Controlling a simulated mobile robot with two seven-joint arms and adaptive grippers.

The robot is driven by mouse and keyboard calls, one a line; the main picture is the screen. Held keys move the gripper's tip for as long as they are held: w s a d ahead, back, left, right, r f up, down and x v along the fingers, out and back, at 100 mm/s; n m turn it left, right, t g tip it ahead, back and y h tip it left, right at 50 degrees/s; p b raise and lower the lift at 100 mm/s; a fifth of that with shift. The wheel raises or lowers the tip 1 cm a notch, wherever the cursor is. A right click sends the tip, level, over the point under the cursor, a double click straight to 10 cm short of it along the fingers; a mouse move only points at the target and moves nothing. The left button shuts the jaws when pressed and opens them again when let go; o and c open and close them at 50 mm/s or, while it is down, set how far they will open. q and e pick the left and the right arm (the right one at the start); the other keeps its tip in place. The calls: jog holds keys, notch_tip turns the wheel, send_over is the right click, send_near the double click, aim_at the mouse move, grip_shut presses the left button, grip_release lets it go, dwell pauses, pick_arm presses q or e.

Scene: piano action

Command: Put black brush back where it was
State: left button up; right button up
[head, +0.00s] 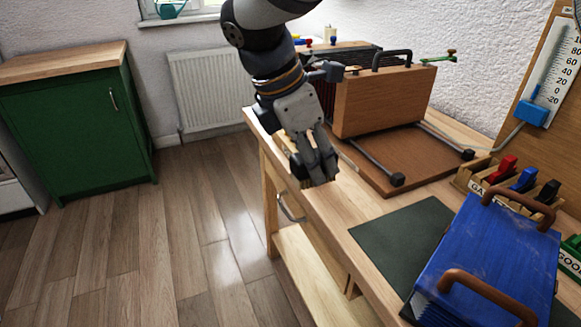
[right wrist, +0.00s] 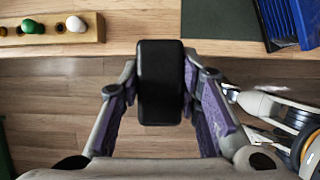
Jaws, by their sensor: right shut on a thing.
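My right gripper (head: 318,178) reaches down from the top in the head view, by the left edge of the workbench. In the right wrist view its two fingers (right wrist: 160,95) are shut on a black block-shaped thing, which looks like the black brush (right wrist: 160,70). The block lies between the fingertips, its far end reaching the bench edge in the picture. In the head view the fingers and wrist largely hide it. A small black item (head: 548,192) stands in a wooden rack (head: 465,178) beside a red and a blue one. My left gripper is not in view.
The workbench (head: 345,205) carries a wooden block with a black handle (head: 385,100) on a brown board. A blue case with brown handles (head: 490,260) sits on a dark mat (head: 395,240). A holder with coloured knobs (right wrist: 85,38) shows in the right wrist view. Floor is clear left.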

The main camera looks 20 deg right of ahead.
jog(key=w+d+f, duration=0.1)
jog(key=d+f, duration=0.1)
jog(key=d, duration=0.1)
jog(key=w+d+f, duration=0.1)
jog(key=d+f, duration=0.2)
jog(key=w+d+f, duration=0.2)
jog(key=d+f, duration=0.1)
jog(key=shift+b, duration=0.3)
jog(key=f, duration=0.3)
jog(key=shift+d, duration=0.2)
jog(key=shift+f, duration=0.15)
jog(key=shift+f, duration=0.1)
jog(key=o, duration=1.1)
jog(key=shift+f, duration=0.1)
